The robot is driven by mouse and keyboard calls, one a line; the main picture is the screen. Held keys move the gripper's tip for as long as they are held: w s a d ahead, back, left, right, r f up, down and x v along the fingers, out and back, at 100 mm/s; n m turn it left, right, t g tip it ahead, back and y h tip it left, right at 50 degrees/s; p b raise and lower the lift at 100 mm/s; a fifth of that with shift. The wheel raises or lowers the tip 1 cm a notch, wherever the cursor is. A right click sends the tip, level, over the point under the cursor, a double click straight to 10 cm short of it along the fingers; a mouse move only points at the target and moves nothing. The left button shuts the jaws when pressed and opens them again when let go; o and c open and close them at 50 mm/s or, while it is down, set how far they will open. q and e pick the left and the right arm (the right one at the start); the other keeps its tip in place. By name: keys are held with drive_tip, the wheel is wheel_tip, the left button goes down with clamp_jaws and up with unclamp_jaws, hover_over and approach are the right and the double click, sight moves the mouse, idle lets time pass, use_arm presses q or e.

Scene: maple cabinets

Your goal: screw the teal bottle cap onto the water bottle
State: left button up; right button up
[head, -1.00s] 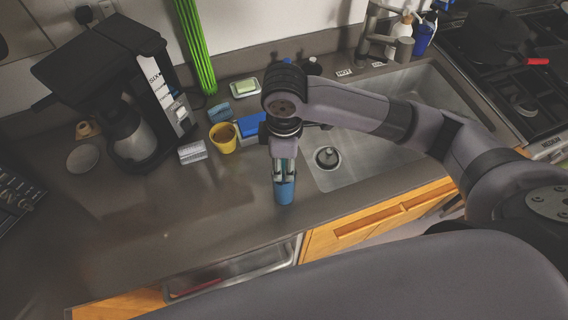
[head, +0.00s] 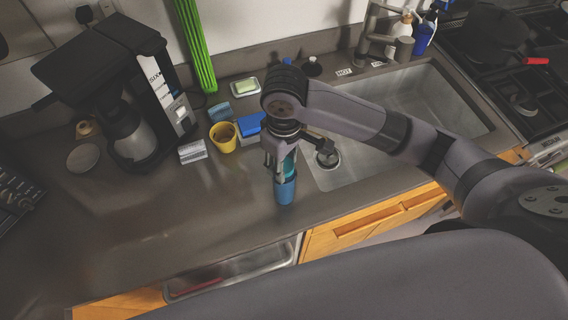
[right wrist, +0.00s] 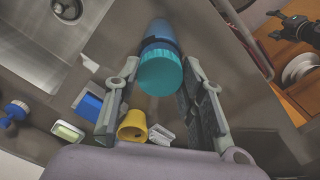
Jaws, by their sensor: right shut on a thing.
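The blue water bottle (head: 285,191) stands upright on the grey counter near its front edge, just left of the sink. The teal bottle cap (head: 289,166) is at the bottle's top, partly hidden by my fingers. In the right wrist view the ribbed teal cap (right wrist: 161,73) lines up with the blue bottle (right wrist: 160,33) and looks to be on its mouth; how far it is threaded I cannot tell. My right gripper (head: 284,176) points down over the bottle and is shut on the cap, a finger on each side. My left gripper is not in view.
A coffee maker (head: 118,95) is at the left. The sink (head: 440,100) opens to the right.

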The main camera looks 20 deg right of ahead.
drive_tip(key=shift+f, duration=0.1)
drive_tip(key=o, duration=0.9)
drive_tip(key=shift+w, duration=0.1)
drive_tip(key=shift+o, duration=0.2)
drive_tip(key=shift+r, duration=0.2)
wheel_tip(320, 180, up, 12)
drive_tip(key=shift+f, duration=0.15)
